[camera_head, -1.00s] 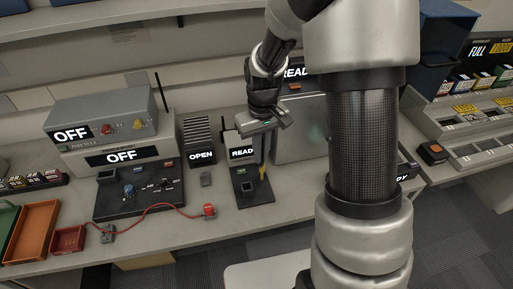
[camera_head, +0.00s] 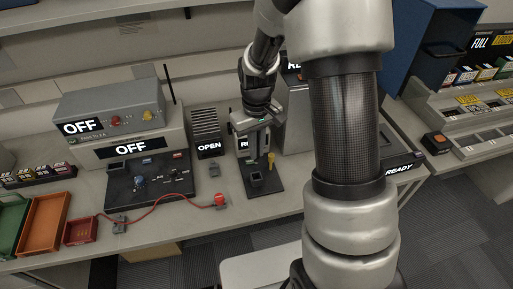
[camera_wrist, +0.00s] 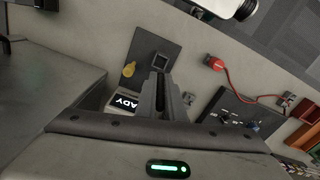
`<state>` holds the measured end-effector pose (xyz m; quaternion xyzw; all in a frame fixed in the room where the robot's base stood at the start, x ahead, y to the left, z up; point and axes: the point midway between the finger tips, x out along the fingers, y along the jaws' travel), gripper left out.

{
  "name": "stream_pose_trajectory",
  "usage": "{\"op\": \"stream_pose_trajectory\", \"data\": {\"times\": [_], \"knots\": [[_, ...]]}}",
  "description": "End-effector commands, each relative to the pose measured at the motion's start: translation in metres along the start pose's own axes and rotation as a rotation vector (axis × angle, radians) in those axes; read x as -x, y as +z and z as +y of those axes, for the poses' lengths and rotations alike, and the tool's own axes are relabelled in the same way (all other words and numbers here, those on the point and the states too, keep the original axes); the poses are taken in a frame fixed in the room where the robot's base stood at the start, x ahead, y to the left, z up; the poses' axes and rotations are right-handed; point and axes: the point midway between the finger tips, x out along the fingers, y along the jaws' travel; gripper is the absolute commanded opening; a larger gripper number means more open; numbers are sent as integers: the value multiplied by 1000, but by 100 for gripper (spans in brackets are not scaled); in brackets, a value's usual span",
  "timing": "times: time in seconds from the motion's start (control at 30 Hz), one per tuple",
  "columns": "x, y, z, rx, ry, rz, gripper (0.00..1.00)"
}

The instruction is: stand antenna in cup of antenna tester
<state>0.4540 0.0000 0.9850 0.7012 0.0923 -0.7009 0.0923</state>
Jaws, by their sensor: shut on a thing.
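The antenna tester (camera_head: 262,190) is a black base plate with a small square cup (camera_head: 256,177) near its front and a partly covered lit display at its back. In the wrist view the cup (camera_wrist: 159,61) lies just past the fingertips. My gripper (camera_head: 252,124) is above the back part of the tester, with its fingers (camera_wrist: 161,88) shut on the antenna. The antenna is mostly hidden by the fingers, so its lower end and tilt cannot be made out. The cup looks empty.
A yellow piece (camera_head: 271,160) stands on the tester, right of the cup. Left are an OPEN unit (camera_head: 207,122), an OFF unit (camera_head: 110,110) and a red cable (camera_head: 160,199). A grey box (camera_head: 299,120) stands close on the right. Trays (camera_head: 44,222) are far left.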

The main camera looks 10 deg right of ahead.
Motion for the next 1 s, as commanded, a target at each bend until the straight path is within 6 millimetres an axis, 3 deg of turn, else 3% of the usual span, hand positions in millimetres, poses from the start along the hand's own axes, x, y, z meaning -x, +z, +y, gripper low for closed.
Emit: {"op": "stream_pose_trajectory", "data": {"times": [0.6, 1.0], "knots": [[-52, 0, 0, 0, 0, -1, 0], [-56, 0, 0, 0, 0, 0, 0]]}}
